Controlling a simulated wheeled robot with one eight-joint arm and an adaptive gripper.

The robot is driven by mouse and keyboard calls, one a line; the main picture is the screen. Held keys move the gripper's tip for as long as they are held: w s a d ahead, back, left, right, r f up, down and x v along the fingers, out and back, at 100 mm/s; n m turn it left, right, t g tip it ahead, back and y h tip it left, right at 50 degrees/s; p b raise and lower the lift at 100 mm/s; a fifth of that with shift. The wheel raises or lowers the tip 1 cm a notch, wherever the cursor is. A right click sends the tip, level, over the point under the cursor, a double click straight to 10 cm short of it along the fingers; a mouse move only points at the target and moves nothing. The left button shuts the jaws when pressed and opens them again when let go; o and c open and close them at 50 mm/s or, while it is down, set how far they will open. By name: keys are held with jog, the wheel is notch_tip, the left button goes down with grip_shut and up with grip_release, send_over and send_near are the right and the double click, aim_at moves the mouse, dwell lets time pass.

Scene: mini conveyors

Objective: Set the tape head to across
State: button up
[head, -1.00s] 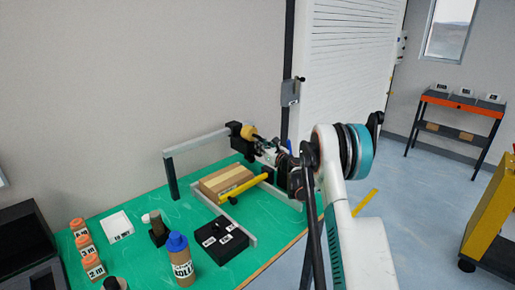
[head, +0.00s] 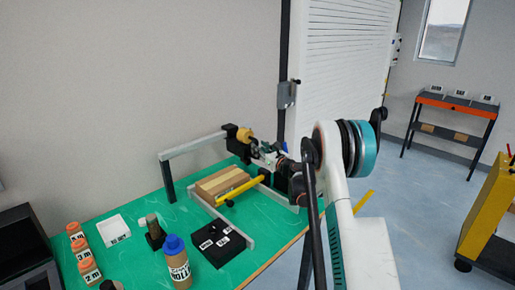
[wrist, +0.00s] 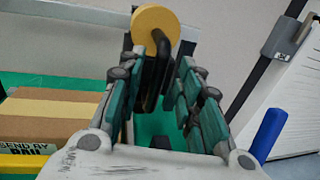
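The tape head is a dark block (head: 231,139) with a yellow tape roll (head: 245,135), mounted on the grey frame over the belt. In the wrist view the yellow roll (wrist: 155,24) is straight ahead, with a black lever-like part (wrist: 154,75) below it. My gripper (head: 258,147) is just right of the head. In the wrist view my gripper (wrist: 171,55) has its two green-padded fingers apart, with the black part between them nearer the left finger. I cannot tell whether they touch it.
A cardboard box (head: 221,182) lies under the frame (head: 168,180), beside a yellow bar (head: 243,190). A blue post (wrist: 268,133) is right of the gripper.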

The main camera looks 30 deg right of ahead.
jog(key=s+d, duration=0.1)
jog(key=s, duration=0.8)
